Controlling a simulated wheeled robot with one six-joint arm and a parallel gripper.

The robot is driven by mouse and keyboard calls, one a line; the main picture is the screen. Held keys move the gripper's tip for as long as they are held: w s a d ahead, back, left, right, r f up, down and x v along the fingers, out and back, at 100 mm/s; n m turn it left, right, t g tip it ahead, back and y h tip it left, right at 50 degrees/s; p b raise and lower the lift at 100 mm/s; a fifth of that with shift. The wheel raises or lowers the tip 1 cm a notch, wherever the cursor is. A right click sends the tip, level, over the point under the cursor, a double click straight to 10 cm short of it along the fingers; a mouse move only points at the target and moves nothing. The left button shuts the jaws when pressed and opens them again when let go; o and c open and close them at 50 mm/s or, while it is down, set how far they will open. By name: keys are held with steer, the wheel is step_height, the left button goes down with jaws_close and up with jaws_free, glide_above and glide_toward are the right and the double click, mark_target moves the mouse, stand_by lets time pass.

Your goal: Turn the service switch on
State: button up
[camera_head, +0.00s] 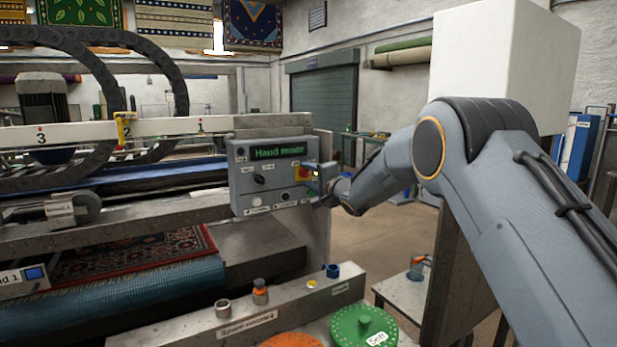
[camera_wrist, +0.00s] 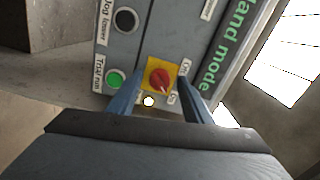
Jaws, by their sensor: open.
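A red rotary knob on a yellow square plate, which looks like the service switch (camera_wrist: 160,77), is on the grey control panel (camera_head: 270,155). It also shows in the head view (camera_head: 303,174) at the panel's right side, partly hidden by my gripper (camera_head: 319,177). In the wrist view, the blue fingers of my gripper (camera_wrist: 160,86) are open, one on each side of the knob. Whether they touch it I cannot tell. A small lit lamp (camera_wrist: 149,101) shows beside the plate. The panel's display (camera_head: 278,150) reads "Hand mode".
A green button (camera_wrist: 114,78) labelled "Trial run" and a black one (camera_wrist: 126,20) labelled "Jog lower" sit close to the knob. Below the panel is a metal ledge (camera_head: 285,310) with small parts. A green disc (camera_head: 363,328) and orange disc (camera_head: 291,341) lie in front.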

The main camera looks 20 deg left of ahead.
steer(key=b+v, duration=0.2)
steer(key=v, duration=0.5)
steer(key=shift+s+d, duration=0.15)
steer(key=shift+d, duration=0.1)
steer(key=s+d+f+n+g+h, duration=0.1)
steer(key=s+d+f+h, duration=0.25)
steer(key=d, duration=0.65)
steer(key=s+d+f+h, duration=0.3)
steer(key=d+f+h, duration=0.15)
steer(key=d, duration=0.65)
steer(key=s+d+f+n+g+h, duration=0.1)
steer(key=s+d+f+h, duration=0.3)
steer(key=d, duration=0.6)
steer(key=s+d+f+n+g, duration=0.1)
steer(key=s+d+f+g, duration=0.2)
steer(key=s, duration=0.7)
steer(key=s+d+f+n+g+h, duration=0.1)
steer(key=s+d+f+g, duration=0.1)
steer(key=s+d+f, duration=0.2)
steer(key=s+d+f+n+g, duration=0.2)
steer(key=s+d, duration=0.6)
steer(key=s, duration=0.9)
step_height(320, 180, down, 2)
steer(key=shift+s+f+g+h, duration=0.2)
steer(key=shift+s+g+h, duration=0.1)
steer(key=shift+g, duration=0.5)
